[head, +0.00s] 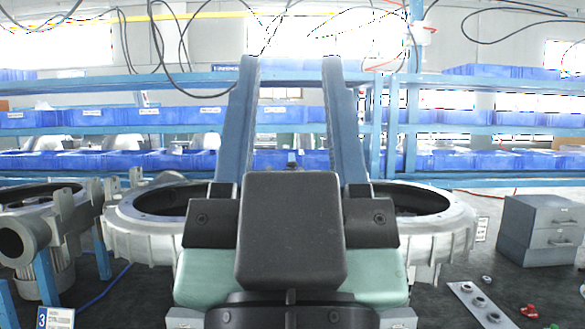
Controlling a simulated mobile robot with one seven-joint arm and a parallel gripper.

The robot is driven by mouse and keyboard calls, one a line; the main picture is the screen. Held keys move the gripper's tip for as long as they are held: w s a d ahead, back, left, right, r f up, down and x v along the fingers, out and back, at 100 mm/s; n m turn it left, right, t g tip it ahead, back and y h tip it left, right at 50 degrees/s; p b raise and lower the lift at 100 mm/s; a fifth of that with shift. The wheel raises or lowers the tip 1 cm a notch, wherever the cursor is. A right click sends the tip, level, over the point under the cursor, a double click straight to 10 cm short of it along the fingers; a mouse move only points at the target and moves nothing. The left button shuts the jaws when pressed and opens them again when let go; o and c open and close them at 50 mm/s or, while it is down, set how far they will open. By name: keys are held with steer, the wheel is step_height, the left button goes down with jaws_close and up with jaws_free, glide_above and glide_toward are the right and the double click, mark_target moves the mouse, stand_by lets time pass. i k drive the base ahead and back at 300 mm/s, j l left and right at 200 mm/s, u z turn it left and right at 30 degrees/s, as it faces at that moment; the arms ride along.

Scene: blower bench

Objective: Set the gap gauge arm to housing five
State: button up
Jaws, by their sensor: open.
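My gripper (290,66) fills the middle of the head view. Its two blue fingers stand apart with nothing visible between them. Its dark and green body hides much of the bench behind. Grey metal blower housing castings with round openings show on the left (140,238) and right (440,238) of my gripper. I cannot tell whether these two are joined behind it. Another grey housing (65,222) with a pipe opening stands at the far left. A plate (55,318) at the lower left reads 3. I cannot make out a gap gauge arm or a five.
A grey drawer cabinet (541,230) stands at the right. A pale strip with several round parts (475,303) lies in front of it, near a small red piece (529,311). Blue shelves with blue bins (185,115) span the back. Dark surface shows at the lower right.

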mark_target(291, 163)
steer(key=i+l, duration=0.25)
steer(key=i, duration=0.2)
steer(key=i+l, duration=0.2)
steer(key=i, duration=0.25)
steer(key=i+l, duration=0.25)
steer(key=i, duration=0.15)
steer(key=i+l, duration=0.2)
steer(key=i, duration=0.25)
steer(key=u, duration=0.05)
